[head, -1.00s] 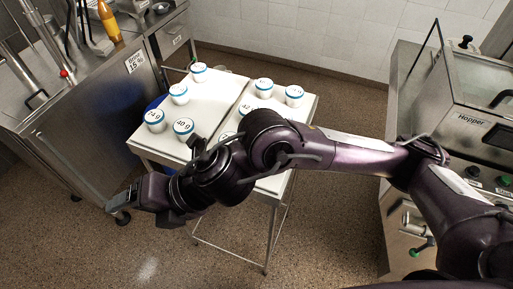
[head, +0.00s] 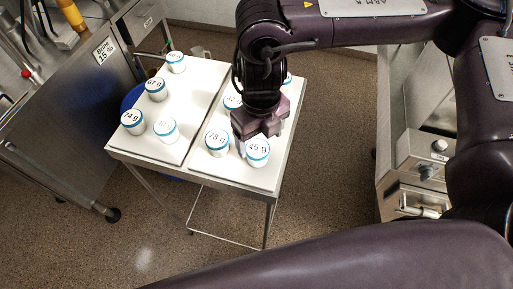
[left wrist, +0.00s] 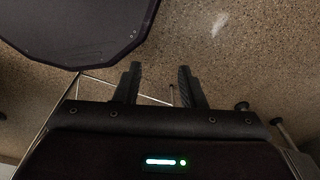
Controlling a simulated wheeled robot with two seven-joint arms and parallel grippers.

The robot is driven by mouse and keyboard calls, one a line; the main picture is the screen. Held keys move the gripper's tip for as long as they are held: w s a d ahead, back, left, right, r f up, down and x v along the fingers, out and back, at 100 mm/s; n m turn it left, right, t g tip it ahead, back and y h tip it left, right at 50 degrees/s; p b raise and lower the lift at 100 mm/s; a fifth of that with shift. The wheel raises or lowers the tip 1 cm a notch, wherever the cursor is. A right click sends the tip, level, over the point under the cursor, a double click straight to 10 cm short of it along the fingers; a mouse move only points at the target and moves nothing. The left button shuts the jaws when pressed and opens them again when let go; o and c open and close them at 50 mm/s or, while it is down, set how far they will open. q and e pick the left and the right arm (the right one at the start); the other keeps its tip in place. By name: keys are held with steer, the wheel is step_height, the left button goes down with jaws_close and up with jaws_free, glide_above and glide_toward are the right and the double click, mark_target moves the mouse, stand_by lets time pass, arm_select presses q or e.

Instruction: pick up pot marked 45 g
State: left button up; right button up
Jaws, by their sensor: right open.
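The pot marked 45 g (head: 258,154) is white with a blue-rimmed lid and stands upright at the near right of the white table top. My right gripper (head: 258,130) points down just above and behind it, open. Its fingertips are mostly hidden, so I cannot tell whether they touch the pot. The pot marked 78 g (head: 217,142) stands close on its left. My left gripper (left wrist: 158,84) shows only in the left wrist view, with its two fingers apart and nothing between them, above the floor.
Another pot (head: 232,100) stands behind, partly covered by my right arm. Several more pots, such as those marked 74 g (head: 132,121) and 67 g (head: 155,89), stand on the left board (head: 190,75). A steel cabinet labelled Brine 15 % (head: 70,115) is at left.

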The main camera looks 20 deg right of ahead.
mark_target(258, 148)
steer(key=shift+s+a+f+p, duration=0.2)
steer(key=shift+s+f+p, duration=0.2)
steer(key=shift+f+p, duration=0.4)
steer(key=f, duration=0.1)
steer(key=f+p, duration=0.1)
steer(key=shift+w+a+f, duration=0.1)
steer(key=shift+w+f, duration=0.2)
steer(key=shift+f, duration=0.05)
steer(key=shift+w+f, duration=0.1)
steer(key=shift+f, duration=0.35)
steer(key=c, duration=1)
arm_select(q)
steer(key=r, duration=0.1)
steer(key=s+r, duration=0.1)
steer(key=shift+r, duration=0.3)
arm_select(e)
steer(key=shift+c, duration=0.4)
arm_select(q)
steer(key=shift+s, duration=0.1)
